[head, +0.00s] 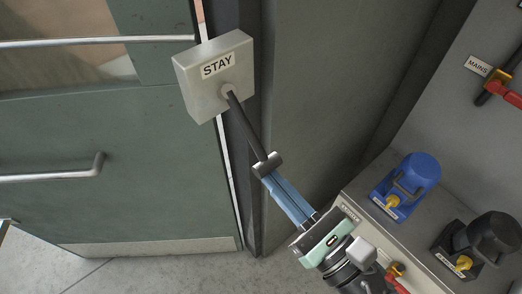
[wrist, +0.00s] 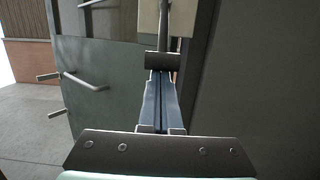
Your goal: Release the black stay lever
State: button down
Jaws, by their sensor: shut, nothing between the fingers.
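The black stay lever (head: 246,127) comes out of a grey box labelled STAY (head: 214,76) on the door frame and slants down to the right. It ends in a dark crosspiece (head: 267,164). My gripper (head: 268,174) is shut, with its blue fingers together and their tips at the crosspiece. In the wrist view the crosspiece (wrist: 162,61) lies across just beyond the fingertips (wrist: 160,75), and the lever (wrist: 162,42) runs up behind it to the box. I cannot tell whether the tips touch it.
A green door (head: 120,150) with a rail and a handle (head: 60,175) stands at the left. A grey wall (head: 310,100) is behind the lever. At the right, a bench (head: 370,200) carries a blue unit (head: 412,175) and a black unit (head: 487,235). A red-handled MAINS valve (head: 500,85) is above.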

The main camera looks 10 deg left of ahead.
jog(key=r+h+p, duration=0.1)
jog(key=s+d+r+g+p, duration=0.1)
jog(key=p, duration=0.1)
jog(key=d+r+g+h+p, duration=0.1)
jog(key=r, duration=0.1)
jog(key=shift+s+h+p, duration=0.3)
jog(key=shift+s+p, duration=0.05)
jog(key=shift+p, duration=0.05)
jog(key=shift+s+d+r+p, duration=0.15)
jog(key=shift+d+r+p, duration=0.05)
jog(key=shift+r+p, duration=0.3)
jog(key=shift+f, duration=0.1)
jog(key=b, duration=0.6)
send_near(263, 153)
jog(key=s+d+f, duration=0.1)
jog(key=s+d, duration=0.1)
jog(key=s+d+f, duration=0.1)
jog(key=d, duration=0.1)
jog(key=shift+s+d+f, duration=0.1)
jog(key=shift+s+f, duration=0.05)
jog(key=shift+f, duration=0.15)
